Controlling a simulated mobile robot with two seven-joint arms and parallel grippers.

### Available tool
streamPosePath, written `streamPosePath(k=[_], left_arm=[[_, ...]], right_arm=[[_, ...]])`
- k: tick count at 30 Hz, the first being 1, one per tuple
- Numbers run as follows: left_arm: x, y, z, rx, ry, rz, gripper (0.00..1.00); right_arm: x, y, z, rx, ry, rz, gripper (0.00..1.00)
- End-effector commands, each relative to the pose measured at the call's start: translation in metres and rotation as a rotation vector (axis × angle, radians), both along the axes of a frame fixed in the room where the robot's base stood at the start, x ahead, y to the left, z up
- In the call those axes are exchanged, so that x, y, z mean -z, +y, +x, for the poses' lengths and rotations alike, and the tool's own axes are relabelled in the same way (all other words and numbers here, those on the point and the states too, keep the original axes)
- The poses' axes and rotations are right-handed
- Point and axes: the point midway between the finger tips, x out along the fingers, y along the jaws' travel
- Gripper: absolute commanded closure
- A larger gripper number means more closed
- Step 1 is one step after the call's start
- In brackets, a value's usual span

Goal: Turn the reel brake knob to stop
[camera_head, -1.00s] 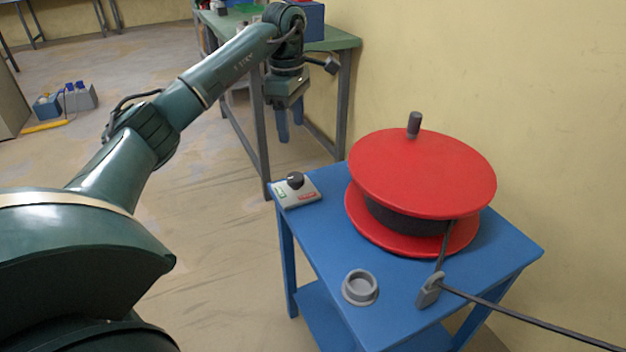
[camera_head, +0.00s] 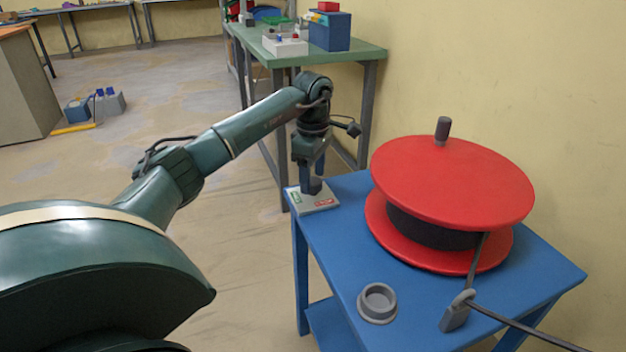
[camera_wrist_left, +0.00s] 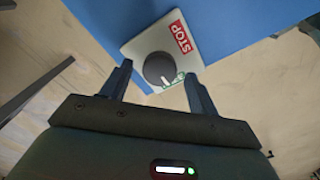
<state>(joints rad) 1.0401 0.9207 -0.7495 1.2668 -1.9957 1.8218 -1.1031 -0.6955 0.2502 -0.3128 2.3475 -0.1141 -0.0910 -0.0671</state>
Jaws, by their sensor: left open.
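The plate bears a red STOP label (camera_wrist_left: 180,37) and a green label (camera_wrist_left: 180,78). A small white mark on the knob's edge lies on the green label's side. My left gripper (camera_head: 311,183) points down over the plate. In the left wrist view its open fingers lie on either side of the knob; contact cannot be told. The red reel (camera_head: 452,185) stands on the table to the right. My right gripper is not in view.
A grey ring-shaped cup (camera_head: 377,303) and a grey cable guide (camera_head: 456,311) stand on the blue table (camera_head: 415,292). A dark cable runs from the reel through the guide to the right. A green bench (camera_head: 372,52) stands behind, and the wall is on the right.

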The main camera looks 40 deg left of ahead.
Motion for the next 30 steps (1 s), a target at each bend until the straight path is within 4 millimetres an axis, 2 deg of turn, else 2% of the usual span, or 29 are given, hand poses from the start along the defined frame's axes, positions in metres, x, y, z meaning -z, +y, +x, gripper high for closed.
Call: streamPosePath(k=[3,11,27,30], left_arm=[[0.0064,0.0000,-0.0002,0.000,0.001,0.000,0.40],[0.0067,0.0000,-0.0001,0.000,0.000,0.000,0.40],[0.0064,-0.0003,-0.0001,0.000,0.001,0.000,0.83],[0.0063,-0.0003,-0.0002,-0.001,0.001,0.000,0.84]], right_arm=[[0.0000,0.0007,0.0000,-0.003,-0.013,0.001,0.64],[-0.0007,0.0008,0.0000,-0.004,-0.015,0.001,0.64],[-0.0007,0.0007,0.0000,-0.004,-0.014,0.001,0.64],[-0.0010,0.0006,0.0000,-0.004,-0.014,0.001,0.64]])
